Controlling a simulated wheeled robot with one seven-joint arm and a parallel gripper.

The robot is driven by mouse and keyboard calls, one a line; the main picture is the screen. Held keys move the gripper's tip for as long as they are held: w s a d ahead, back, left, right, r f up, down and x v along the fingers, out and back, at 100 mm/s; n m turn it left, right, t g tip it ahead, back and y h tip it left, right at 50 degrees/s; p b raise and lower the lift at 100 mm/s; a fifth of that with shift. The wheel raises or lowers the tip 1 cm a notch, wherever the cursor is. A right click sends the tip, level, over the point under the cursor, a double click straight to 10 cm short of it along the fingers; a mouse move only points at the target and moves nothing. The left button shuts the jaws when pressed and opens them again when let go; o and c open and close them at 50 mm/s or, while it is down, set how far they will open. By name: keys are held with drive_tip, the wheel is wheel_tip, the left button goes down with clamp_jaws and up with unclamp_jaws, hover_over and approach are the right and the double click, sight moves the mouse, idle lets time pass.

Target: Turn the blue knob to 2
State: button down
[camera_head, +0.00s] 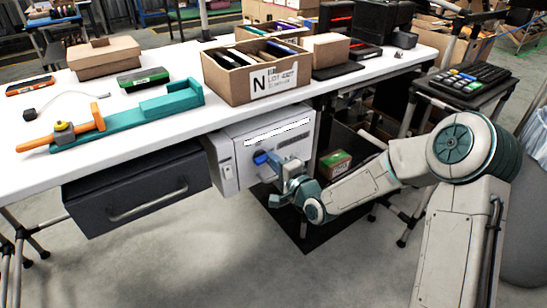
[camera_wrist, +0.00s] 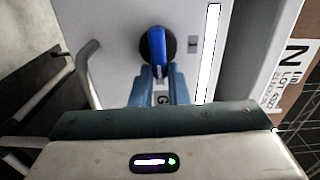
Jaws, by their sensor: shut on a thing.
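The blue knob (camera_head: 262,158) is on the front of a white box-like unit (camera_head: 228,137) under the table. In the wrist view the blue knob (camera_wrist: 157,51) stands on a dark round base, its long side nearly upright in the picture. My gripper (camera_head: 279,163) reaches it from the right in the head view. In the wrist view my gripper (camera_wrist: 161,72) has its two blue fingers closed around the knob's lower end. A letter G shows between the fingers. The number marks around the knob cannot be read, and part of the dial is hidden by the fingers.
A dark drawer (camera_head: 138,188) with a bar handle hangs left of the unit. The white table (camera_head: 165,125) above bears a carton marked N (camera_head: 255,78), a teal fixture (camera_head: 135,115) and other cartons. A keyboard (camera_head: 464,84) sits on a stand at right.

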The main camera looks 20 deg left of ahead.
drive_tip(key=shift+f+m, duration=0.1)
drive_tip(key=shift+m, duration=0.4)
drive_tip(key=c, duration=1.4)
unclamp_jaws()
drive_tip(key=p+v, duration=0.2)
drive_tip(key=v, duration=1.1)
drive_tip(key=shift+s+d+p, duration=0.2)
drive_tip(key=shift+s+p, duration=0.1)
drive_tip(key=shift+p, duration=0.05)
